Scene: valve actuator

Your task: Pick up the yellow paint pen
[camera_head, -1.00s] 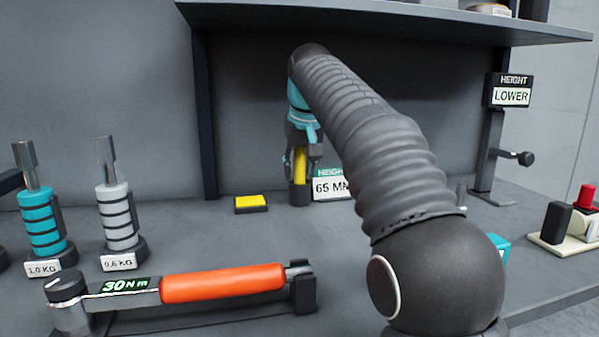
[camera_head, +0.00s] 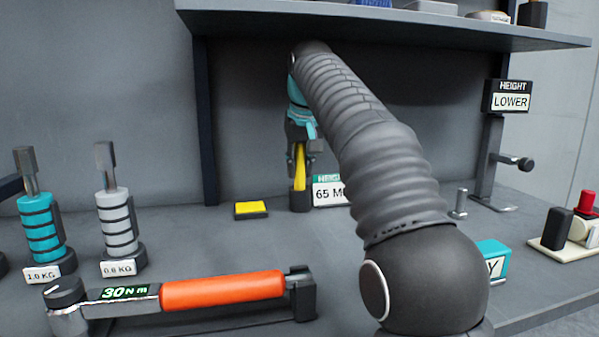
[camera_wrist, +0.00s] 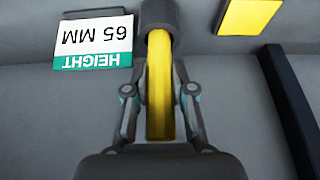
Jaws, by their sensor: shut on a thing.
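The yellow paint pen (camera_head: 300,168) stands upright in a dark round holder (camera_head: 300,199) on the bench, near the back wall. My gripper (camera_head: 303,158) comes down over it from above. In the wrist view the yellow pen (camera_wrist: 160,88) runs between the two fingers of my gripper (camera_wrist: 160,95), which is shut on it. The pen's lower end is still within or at the dark holder (camera_wrist: 158,15); I cannot tell how deep.
A "65 MM" height sign (camera_head: 330,190) stands just right of the holder, and a yellow pad (camera_head: 250,208) lies to its left. A shelf (camera_head: 390,22) hangs above. An orange-handled torque wrench (camera_head: 222,290) and weights (camera_head: 116,220) are at left front.

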